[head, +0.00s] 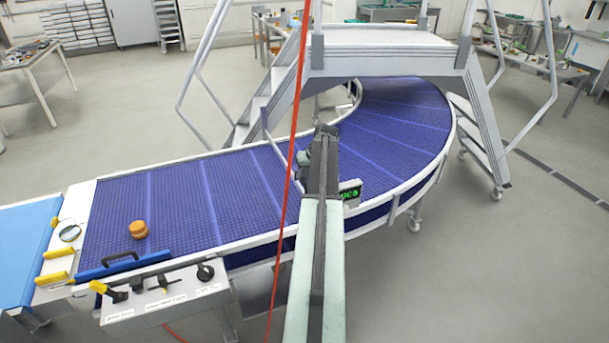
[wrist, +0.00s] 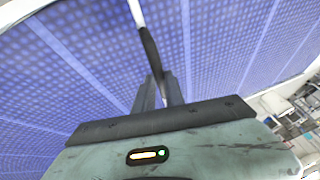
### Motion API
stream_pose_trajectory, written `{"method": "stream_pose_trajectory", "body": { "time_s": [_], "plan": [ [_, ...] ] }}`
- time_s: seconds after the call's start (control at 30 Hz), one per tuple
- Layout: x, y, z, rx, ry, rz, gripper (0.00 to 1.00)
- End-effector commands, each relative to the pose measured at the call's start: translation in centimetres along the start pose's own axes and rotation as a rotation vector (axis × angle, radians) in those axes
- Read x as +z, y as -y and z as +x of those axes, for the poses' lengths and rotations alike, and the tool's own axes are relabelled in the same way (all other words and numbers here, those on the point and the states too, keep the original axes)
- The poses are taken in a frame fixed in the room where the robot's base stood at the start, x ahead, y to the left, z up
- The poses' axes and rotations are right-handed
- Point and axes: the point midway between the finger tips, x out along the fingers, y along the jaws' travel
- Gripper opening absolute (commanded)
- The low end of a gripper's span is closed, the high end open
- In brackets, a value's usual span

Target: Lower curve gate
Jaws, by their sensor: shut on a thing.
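In the wrist view, a thin rod, white at the top with a black grip (wrist: 151,52) on its lower part, runs down between the fingers of my gripper (wrist: 156,84). My gripper is shut on this black grip. I take the rod to be the curve gate, but its far end is out of the wrist view. In the head view, my gripper (head: 326,131) is over the start of the belt's curve, and my own arm hides most of what it holds. The curved blue conveyor belt (head: 395,125) lies beyond and below it.
An orange round item (head: 139,229) sits on the straight belt at left. A blue bar with a black handle (head: 122,262) lies along the near edge. A control panel (head: 165,303) is in front. A grey step bridge (head: 385,55) crosses the curve. A red cable (head: 290,150) hangs nearby.

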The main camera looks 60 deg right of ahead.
Motion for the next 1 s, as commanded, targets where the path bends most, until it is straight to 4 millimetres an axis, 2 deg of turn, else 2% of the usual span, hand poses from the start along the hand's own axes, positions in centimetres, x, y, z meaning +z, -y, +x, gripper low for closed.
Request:
{"method": "stream_pose_trajectory", "body": {
  "time_s": [0.1, 0.13, 0.2, 0.5, 0.63, 0.77, 1.0],
  "plan": [
    [-0.1, -0.1, -0.2, 0.003, -0.002, 0.001, 0.00],
    [-0.1, -0.1, -0.2, 0.003, -0.002, 0.001, 0.17],
    [-0.1, -0.1, -0.2, 0.003, -0.002, 0.001, 0.36],
    [-0.1, -0.1, -0.2, 0.001, -0.002, 0.001, 0.36],
    [-0.2, 0.0, -1.0, 0.001, -0.002, 0.001, 0.36],
    [-0.3, 0.1, -2.9, 0.001, -0.002, 0.001, 0.36],
    [-0.3, 0.1, -7.5, 0.001, -0.002, 0.002, 0.36]
  ]
}}
